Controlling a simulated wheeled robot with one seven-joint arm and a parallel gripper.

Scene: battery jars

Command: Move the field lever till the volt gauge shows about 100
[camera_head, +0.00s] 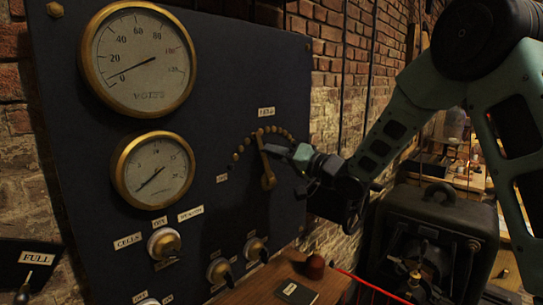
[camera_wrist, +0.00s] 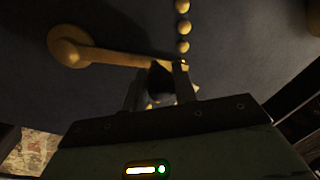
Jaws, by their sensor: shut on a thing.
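The brass field lever (camera_head: 267,170) is on the dark panel, its pivot low and its arm pointing up, tilted slightly left, towards the top of an arc of brass studs (camera_head: 244,148). My gripper (camera_head: 275,150) reaches it from the right. In the wrist view the lever arm (camera_wrist: 115,57) runs from its round pivot at left to my gripper (camera_wrist: 160,87), whose fingers are shut on the dark knob (camera_wrist: 160,76) at the lever's end. The volt gauge (camera_head: 145,85) is the large brass-rimmed dial at upper left. Its needle points to the lower left, near 0.
A smaller brass-rimmed gauge (camera_head: 153,172) is below the volt gauge. A dark machine (camera_head: 440,225) stands at right.

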